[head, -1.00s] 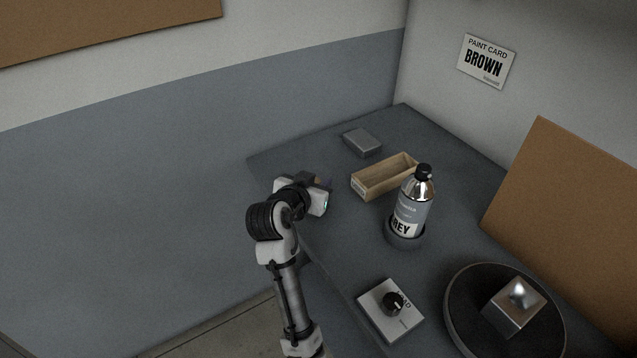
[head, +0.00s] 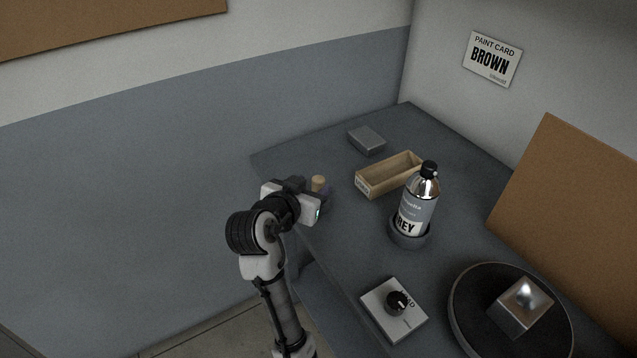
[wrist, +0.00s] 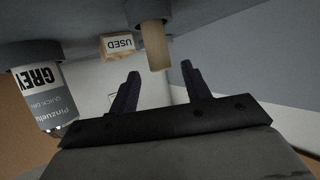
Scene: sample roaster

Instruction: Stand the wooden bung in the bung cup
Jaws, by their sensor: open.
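The wooden bung (head: 318,182) is a tan cylinder at the table's left edge in the head view, upright and partly hidden by my gripper. In the wrist view, which is upside down, the bung (wrist: 155,46) shows with one end in a dark round cup, the bung cup (wrist: 148,9). My gripper (wrist: 160,70) is open, with one dark finger to each side of the bung in the picture and a gap to both. In the head view my gripper (head: 313,192) is just left of the bung. Most of the cup is hidden there.
A wooden tray labelled USED (head: 372,188) stands right of the bung, with a grey block (head: 366,140) behind. A grey-labelled bottle (head: 417,211) stands in a dark holder (head: 408,240). A knob box (head: 394,309) and a round dark plate (head: 470,325) are nearer.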

